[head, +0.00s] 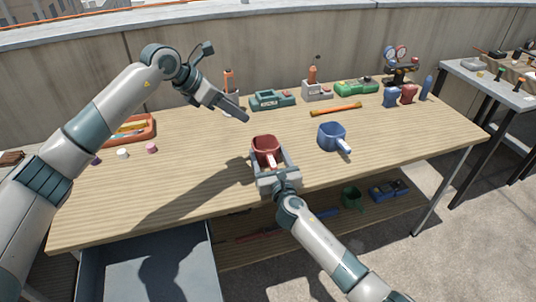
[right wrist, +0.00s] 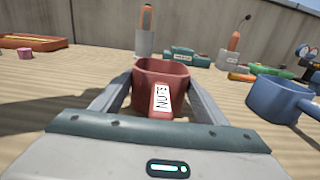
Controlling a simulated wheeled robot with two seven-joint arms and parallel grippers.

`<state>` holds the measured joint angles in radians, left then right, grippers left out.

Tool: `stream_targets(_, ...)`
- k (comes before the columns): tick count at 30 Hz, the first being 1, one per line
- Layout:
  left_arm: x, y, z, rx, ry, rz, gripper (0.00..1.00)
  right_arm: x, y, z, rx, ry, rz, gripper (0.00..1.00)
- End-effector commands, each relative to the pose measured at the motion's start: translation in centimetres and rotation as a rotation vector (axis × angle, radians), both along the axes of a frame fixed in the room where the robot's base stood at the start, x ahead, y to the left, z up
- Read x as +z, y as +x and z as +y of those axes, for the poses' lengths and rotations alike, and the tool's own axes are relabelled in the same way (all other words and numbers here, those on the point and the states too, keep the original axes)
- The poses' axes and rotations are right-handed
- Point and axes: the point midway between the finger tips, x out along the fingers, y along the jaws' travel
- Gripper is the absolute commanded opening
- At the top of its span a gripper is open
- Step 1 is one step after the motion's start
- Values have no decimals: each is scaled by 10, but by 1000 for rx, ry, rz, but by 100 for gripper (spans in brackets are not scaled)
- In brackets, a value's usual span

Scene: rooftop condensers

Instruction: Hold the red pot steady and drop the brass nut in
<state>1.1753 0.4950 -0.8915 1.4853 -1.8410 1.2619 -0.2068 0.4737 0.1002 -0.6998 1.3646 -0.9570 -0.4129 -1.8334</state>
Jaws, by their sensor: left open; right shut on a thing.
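The red pot (head: 267,145) stands on the wooden bench near its front edge, with a handle labelled "NUTS" facing me; it also shows in the right wrist view (right wrist: 160,72). My right gripper (head: 269,150) has one finger on each side of the pot and is shut on it. The pot looks upright; its floor is hidden in the wrist view. My left gripper (head: 236,110) is open, above the bench behind and left of the pot, pointing down to the right. I see nothing between its fingers. I cannot make out the brass nut in either view.
A blue pot (head: 332,134) stands right of the red pot. An orange tray (head: 131,130) and small white (head: 122,153) and pink (head: 151,148) pieces are at left. Several tools line the back. An open drawer (head: 150,265) juts out below. The bench's left middle is clear.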

Motion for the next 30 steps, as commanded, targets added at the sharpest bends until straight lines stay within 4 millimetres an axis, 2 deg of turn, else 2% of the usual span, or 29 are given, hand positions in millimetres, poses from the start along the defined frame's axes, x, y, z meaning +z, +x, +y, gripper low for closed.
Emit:
stream_targets(12, 0, 0, 0, 0, 0, 0, 43, 0, 0, 0, 0, 0, 0, 44)
stream_targets(13, 0, 0, 0, 0, 0, 0, 43, 0, 0, 0, 0, 0, 0, 69)
stream_targets(15, 0, 0, 0, 0, 0, 0, 43, 0, 0, 0, 0, 0, 0, 86)
stream_targets(16, 0, 0, 0, 0, 0, 0, 43, 0, 0, 0, 0, 0, 0, 89)
stream_targets(22, 0, 0, 0, 0, 0, 0, 43, 0, 0, 0, 0, 0, 0, 89)
stream_targets(24, 0, 0, 0, 0, 0, 0, 43, 0, 0, 0, 0, 0, 0, 100)
stream_targets(30, 0, 0, 0, 0, 0, 0, 43, 0, 0, 0, 0, 0, 0, 100)
